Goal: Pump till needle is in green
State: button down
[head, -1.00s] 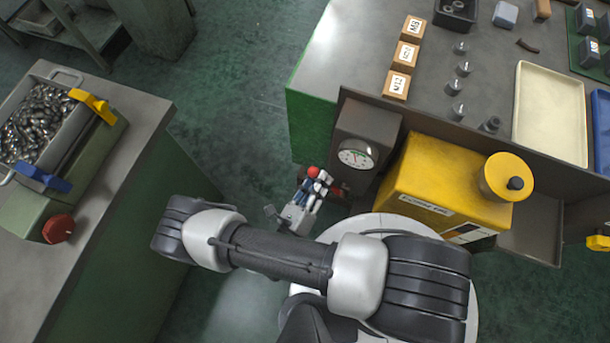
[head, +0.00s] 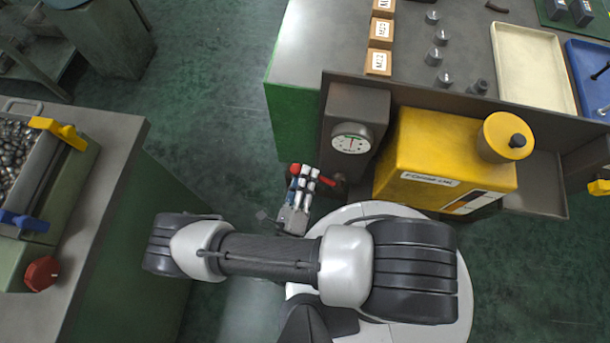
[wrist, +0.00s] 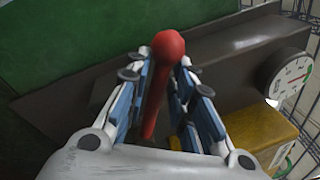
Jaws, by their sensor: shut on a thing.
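The red pump lever (wrist: 152,108) with its round knob (wrist: 170,44) stands between the blue-and-white fingers of my gripper (wrist: 168,88) in the wrist view. My gripper is shut on the lever below the knob. In the head view my gripper (head: 303,180) is beside the dark pump housing, with the red knob (head: 295,169) at its tips. The round white gauge (head: 351,138) sits on the dark housing, and its needle points roughly upward. The gauge also shows in the wrist view (wrist: 291,79), with red and green marks. Whether the needle is in green is too small to tell.
A yellow tank (head: 425,150) with a round cap (head: 506,137) stands right of the gauge. The grey bench (head: 310,50) behind holds labelled wooden blocks and a cream tray (head: 535,70). A green cabinet (head: 100,190) with a bin of metal parts is at left. Green floor is open between.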

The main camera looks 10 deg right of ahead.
jog(key=shift+a+r, duration=0.15)
jog(key=shift+a, duration=0.05)
jog(key=c, duration=1.6)
grip_release()
notch_tip(320, 180, up, 10)
